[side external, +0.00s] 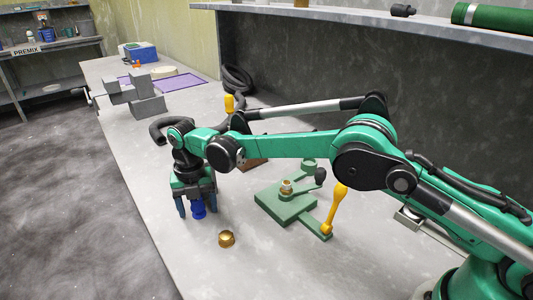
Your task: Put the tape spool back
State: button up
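A small blue spool-shaped piece (198,211) is at the left front of the grey bench, and I take it for the tape spool. My gripper (197,206) points down over it, with one dark finger on each side. A narrow gap seems to show beside the piece, but I cannot tell whether the fingers touch it. I also cannot tell whether it rests on the bench or hangs just above it. A pale round thing (162,72) lies at the purple mat (178,83) at the far end.
A green press base (285,206) with a yellow-handled lever (334,208) is further right. Grey blocks (140,92) and a blue box (144,54) are at the far end. The bench's left edge is close to my gripper.

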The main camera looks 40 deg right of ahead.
jog(key=shift+r, duration=2.8)
jog(key=shift+d+r+m, duration=0.15)
jog(key=shift+r+m, duration=0.15)
jog(key=shift+r, duration=0.05)
jog(key=s+d+r+m+t, duration=0.4)
jog(key=s+d+r+m, duration=0.3)
jog(key=d+r+m, duration=0.6)
jog(key=s+d+f+m+t, duration=0.1)
jog(key=s+f+m, duration=0.2)
jog(key=s+m, duration=0.3)
jog(key=s+d+f+m+t, duration=0.2)
jog(key=s+m, duration=0.4)
jog(key=m, duration=0.5)
jog(key=shift+s+f+m, duration=0.15)
jog(key=shift+f+m, duration=0.15)
jog(key=shift+f, duration=0.15)
